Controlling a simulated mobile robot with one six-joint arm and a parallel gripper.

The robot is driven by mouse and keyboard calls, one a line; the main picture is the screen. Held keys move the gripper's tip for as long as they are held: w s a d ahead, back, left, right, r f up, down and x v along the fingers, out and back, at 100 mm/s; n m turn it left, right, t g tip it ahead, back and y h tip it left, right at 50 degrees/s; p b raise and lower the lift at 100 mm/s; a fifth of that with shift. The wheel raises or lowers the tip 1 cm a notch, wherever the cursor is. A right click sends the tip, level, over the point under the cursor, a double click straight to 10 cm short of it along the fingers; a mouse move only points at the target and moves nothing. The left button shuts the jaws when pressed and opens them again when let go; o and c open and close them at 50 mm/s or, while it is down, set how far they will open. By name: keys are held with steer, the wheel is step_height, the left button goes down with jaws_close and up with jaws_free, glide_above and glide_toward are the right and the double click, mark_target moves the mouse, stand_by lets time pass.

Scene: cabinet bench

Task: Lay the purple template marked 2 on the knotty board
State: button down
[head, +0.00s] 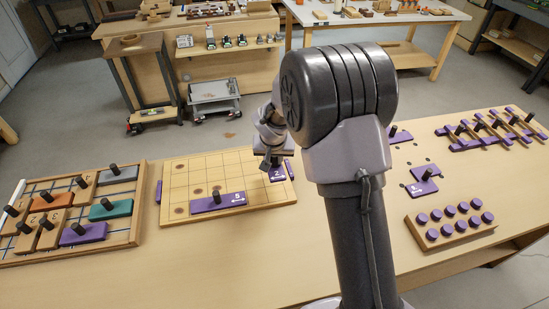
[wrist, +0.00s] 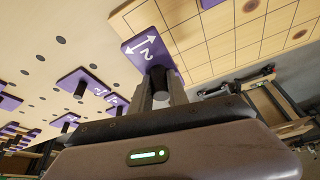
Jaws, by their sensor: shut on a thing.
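My gripper (head: 268,158) is shut on the black knob of the purple template marked 2 (head: 277,175). In the wrist view the template (wrist: 148,46) hangs from my gripper (wrist: 160,85), its white 2 and arrow facing the camera. In the head view it appears over the right end of the knotty board (head: 178,178); I cannot tell its height. In the wrist view it overlaps the edge of the board (wrist: 220,45). The board is pale, gridded and dark-knotted. A longer purple template, its number seemingly 5 (head: 218,203), lies on its front edge.
A framed tray (head: 133,232) of coloured, knobbed pieces stands at the left. Another purple template (head: 422,187) lies right of my arm, behind a block of purple pegs (head: 450,226). Purple-and-wood clamps (head: 490,130) lie at the far right. Bare bench lies in front of the board.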

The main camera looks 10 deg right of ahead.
step_height(320, 180, down, 7)
steer(key=b, duration=0.7)
steer(key=shift+f, duration=0.2)
steer(key=shift+r, duration=0.1)
steer(key=shift+f+b, duration=0.55)
steer(key=shift+b, duration=0.8)
stand_by(0.5)
steer(key=shift+f+b, duration=0.35)
steer(key=shift+b, duration=0.15)
steer(key=shift+f+b, duration=0.2)
steer(key=shift+b, duration=0.2)
stand_by(0.8)
steer(key=c, duration=0.8)
jaws_free()
